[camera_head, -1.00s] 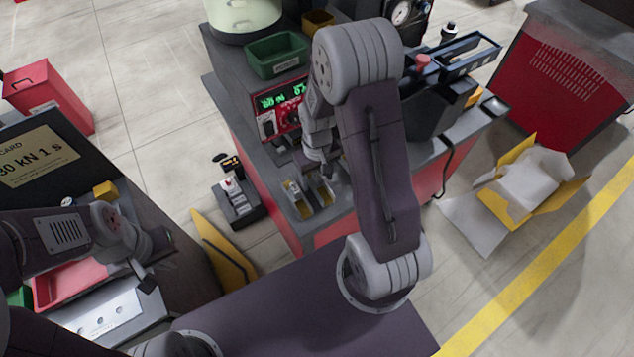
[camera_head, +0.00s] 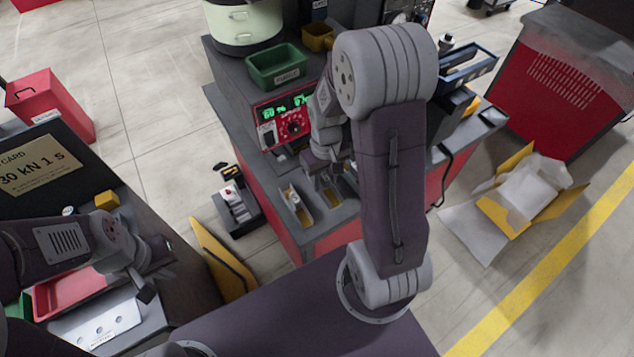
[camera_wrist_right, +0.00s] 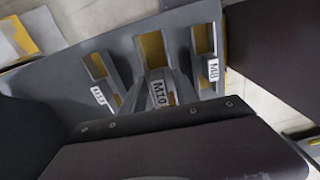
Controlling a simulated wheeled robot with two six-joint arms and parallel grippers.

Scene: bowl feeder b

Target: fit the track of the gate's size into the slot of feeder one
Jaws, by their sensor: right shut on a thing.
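In the right wrist view a track labelled M10 (camera_wrist_right: 157,60), grey with a yellow inside, is between the fingers of my right gripper (camera_wrist_right: 163,90). My right gripper is shut on it, at the row of tracks on the grey bench top. A track labelled M8 (camera_wrist_right: 204,42) lies to its right, and another track (camera_wrist_right: 99,68) with an unclear label lies to its left. In the head view my right gripper (camera_head: 326,176) is low over the bench beside a track (camera_head: 297,207). My left gripper (camera_head: 146,284) is over the left table; its jaws are unclear. A pale green feeder bowl (camera_head: 243,24) stands at the back; which feeder it is, its gate and its slot cannot be made out.
A red control box (camera_head: 283,122) with green digits and a green bin (camera_head: 277,68) stand behind the tracks. A red tray (camera_head: 70,294) lies on the left table. An open carton (camera_head: 525,195) lies on the floor at right.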

